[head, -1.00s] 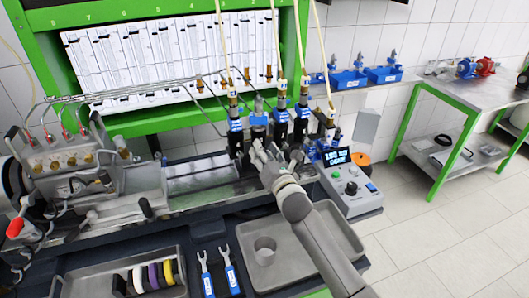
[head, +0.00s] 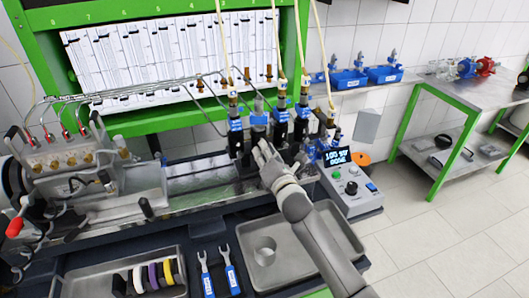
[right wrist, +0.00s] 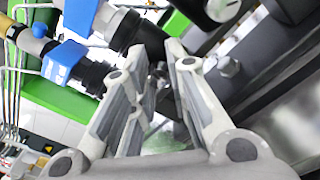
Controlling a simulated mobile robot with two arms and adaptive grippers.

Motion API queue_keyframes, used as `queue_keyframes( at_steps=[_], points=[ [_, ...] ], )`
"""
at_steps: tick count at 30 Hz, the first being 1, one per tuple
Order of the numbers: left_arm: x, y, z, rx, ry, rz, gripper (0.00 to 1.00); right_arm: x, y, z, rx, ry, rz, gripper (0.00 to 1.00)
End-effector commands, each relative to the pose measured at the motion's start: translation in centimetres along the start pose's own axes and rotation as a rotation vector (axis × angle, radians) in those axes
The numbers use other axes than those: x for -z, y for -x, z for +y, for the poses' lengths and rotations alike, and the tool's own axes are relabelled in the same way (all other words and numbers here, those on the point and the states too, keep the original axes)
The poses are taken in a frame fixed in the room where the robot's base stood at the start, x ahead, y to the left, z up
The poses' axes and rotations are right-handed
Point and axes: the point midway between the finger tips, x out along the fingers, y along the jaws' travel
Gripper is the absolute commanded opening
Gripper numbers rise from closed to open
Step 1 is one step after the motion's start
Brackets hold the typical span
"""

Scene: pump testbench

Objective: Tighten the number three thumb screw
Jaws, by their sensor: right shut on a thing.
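Several upright injectors with blue tags stand in a row on the bench, among them one with a blue tag (head: 235,125) at the left and one (head: 302,113) further right. My right gripper (head: 262,150) reaches in among their lower parts in the head view. In the right wrist view its two fingers (right wrist: 165,60) are close together, shut on a small thumb screw (right wrist: 160,74), mostly hidden between the tips. Two blue-tagged injectors (right wrist: 66,60) lie just left of the fingers there. I cannot read the screw's number. My left gripper is not in view.
A control box (head: 350,186) with a lit display stands right of the row. A grey tray (head: 290,275) with a round cup, two blue-handled wrenches (head: 230,275) and a tray of coloured rings (head: 150,275) lie in front. Metal lines (head: 150,88) run behind.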

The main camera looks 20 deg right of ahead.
Motion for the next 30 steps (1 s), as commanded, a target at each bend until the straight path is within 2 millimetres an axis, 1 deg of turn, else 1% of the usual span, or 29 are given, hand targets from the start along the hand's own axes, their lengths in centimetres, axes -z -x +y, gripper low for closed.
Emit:
queue_keyframes(
  at_steps=[30],
  points=[
    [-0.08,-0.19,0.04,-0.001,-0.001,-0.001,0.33,0.15,0.02,-0.07,-0.007,-0.968,-0.017,0.00]
  ],
)
